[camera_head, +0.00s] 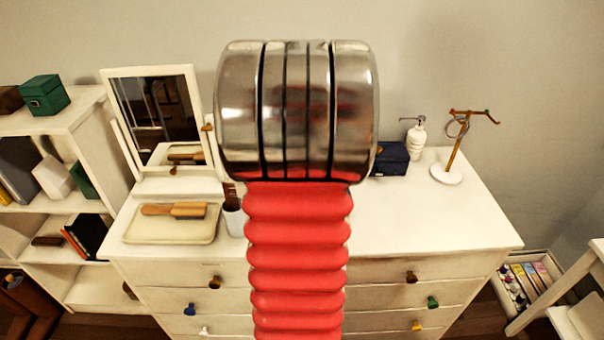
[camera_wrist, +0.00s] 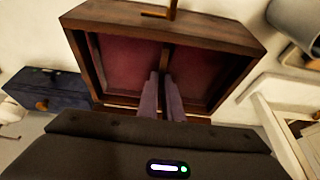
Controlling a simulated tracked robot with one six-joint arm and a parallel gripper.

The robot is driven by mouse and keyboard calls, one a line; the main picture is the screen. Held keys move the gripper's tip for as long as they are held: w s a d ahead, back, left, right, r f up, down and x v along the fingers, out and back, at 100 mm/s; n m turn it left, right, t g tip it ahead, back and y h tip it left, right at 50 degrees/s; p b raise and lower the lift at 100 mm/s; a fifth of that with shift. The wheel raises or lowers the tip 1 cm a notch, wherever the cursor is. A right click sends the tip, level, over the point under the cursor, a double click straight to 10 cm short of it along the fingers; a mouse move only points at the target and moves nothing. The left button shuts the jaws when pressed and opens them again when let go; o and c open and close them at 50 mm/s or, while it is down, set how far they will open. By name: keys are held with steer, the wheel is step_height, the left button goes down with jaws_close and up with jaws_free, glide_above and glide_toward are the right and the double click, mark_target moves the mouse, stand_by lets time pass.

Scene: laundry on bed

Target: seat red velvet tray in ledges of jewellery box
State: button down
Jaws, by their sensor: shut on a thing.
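The red velvet tray (camera_wrist: 118,62) shows in the wrist view, with dark red floors on both sides of a wooden divider (camera_wrist: 165,58). The brown wooden jewellery box (camera_wrist: 185,27) surrounds it, with a brass-coloured fitting on its upper side. My gripper (camera_wrist: 161,80) is shut on the divider, its two fingers close together. The near edge of the tray and box is partly hidden by my gripper body. I cannot tell whether the tray rests on the ledges. In the head view my arm hides the box and tray.
A navy box (camera_head: 389,158) stands right of my arm, near a soap dispenser (camera_head: 416,138) and a ring stand (camera_head: 447,173). A mirror (camera_head: 158,115), a cream tray (camera_head: 150,229) with a brush, and a cup (camera_head: 235,220) stand left. The dresser top (camera_head: 440,220) is clear at front right.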

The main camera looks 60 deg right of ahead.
steer(key=c, duration=1.9)
jaws_free()
steer(key=shift+f, duration=0.1)
steer(key=v, duration=1.2)
steer(key=shift+s, duration=0.1)
